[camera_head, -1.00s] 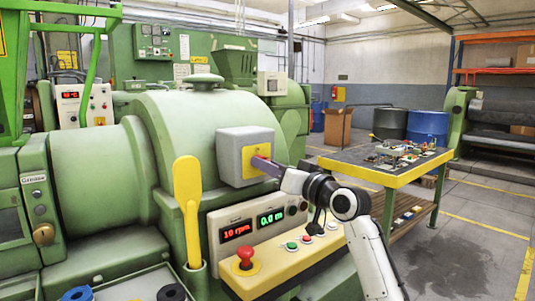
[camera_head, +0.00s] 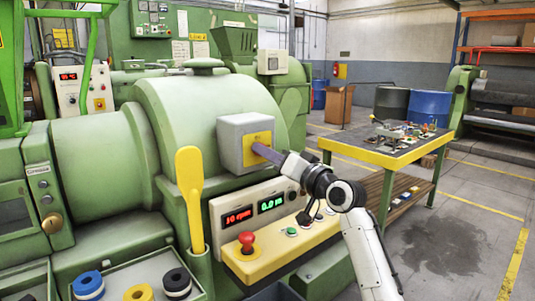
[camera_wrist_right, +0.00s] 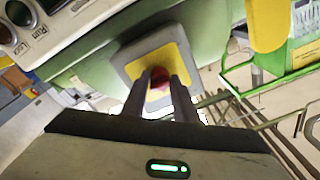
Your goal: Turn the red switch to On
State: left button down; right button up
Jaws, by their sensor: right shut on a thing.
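A grey switch box (camera_head: 229,146) with a yellow face plate (camera_head: 264,137) is on the front of the green extruder (camera_head: 200,115). The red switch (camera_wrist_right: 160,82) shows in the wrist view, at the middle of the yellow plate. My right gripper (camera_head: 258,148) reaches the plate from the right and hides most of the switch in the head view. In the wrist view its two dark fingers (camera_wrist_right: 160,76) lie on either side of the switch and are shut on it. The switch's markings cannot be read. My left gripper is not in view.
Below the box is a panel with a red mushroom button (camera_head: 247,241), a green button (camera_head: 292,231) and two lit displays. A yellow lever (camera_head: 190,198) stands to the left.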

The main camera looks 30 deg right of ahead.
jog(key=o, duration=1)
jog(key=shift+f, duration=0.15)
jog(key=s, duration=0.3)
jog(key=s+b, duration=0.1)
jog(key=s, duration=0.6)
jog(key=shift+s+d+f, duration=0.1)
jog(key=shift+d+f, duration=0.3)
